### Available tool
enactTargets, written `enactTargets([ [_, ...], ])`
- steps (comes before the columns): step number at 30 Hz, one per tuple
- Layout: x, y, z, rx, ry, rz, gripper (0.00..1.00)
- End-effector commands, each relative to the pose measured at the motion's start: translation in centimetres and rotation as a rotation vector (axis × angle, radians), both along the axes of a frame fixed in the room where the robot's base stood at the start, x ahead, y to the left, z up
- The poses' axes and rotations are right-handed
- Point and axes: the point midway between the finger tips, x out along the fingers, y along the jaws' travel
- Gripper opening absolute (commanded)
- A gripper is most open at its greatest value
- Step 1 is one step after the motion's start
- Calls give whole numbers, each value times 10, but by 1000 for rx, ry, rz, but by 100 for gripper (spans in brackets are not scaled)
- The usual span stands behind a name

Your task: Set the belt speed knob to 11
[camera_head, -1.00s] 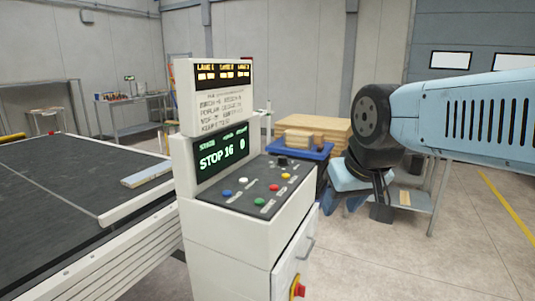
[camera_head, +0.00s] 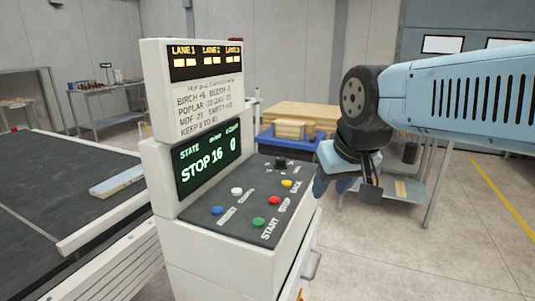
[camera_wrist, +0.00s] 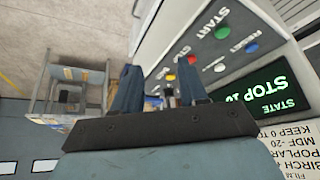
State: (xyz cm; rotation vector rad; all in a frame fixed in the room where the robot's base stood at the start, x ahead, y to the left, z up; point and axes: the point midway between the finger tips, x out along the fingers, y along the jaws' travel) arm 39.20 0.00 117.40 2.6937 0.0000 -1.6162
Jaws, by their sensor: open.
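The black belt speed knob (camera_head: 281,163) stands at the far end of the console's sloping dark panel (camera_head: 222,223). The green display (camera_head: 208,158) reads "STOP 16" and "0". My gripper (camera_head: 319,186) is to the right of the panel in the head view, apart from the knob. In the wrist view, my gripper (camera_wrist: 160,77) shows two blue fingers spread apart, with nothing held. A dark knob-like shape (camera_wrist: 168,101) appears between and beyond the fingers there, partly hidden.
White, blue, green, red and yellow buttons (camera_head: 286,184) sit on the panel near the knob. An upper sign (camera_head: 206,62) shows lane lights and printed offsets. A conveyor (camera_head: 40,215) lies left. Open floor (camera_head: 440,250) lies right.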

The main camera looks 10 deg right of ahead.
Motion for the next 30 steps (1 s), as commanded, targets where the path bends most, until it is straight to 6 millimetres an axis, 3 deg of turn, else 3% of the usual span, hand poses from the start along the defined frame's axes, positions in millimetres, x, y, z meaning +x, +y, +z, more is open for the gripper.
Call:
enactTargets([
  [10,0,0,0,0,0,0,43],
  [17,13,0,9,25,20,-36,65],
  [23,58,-7,36,102,88,-169,68],
  [30,127,-8,61,192,185,-375,68],
])
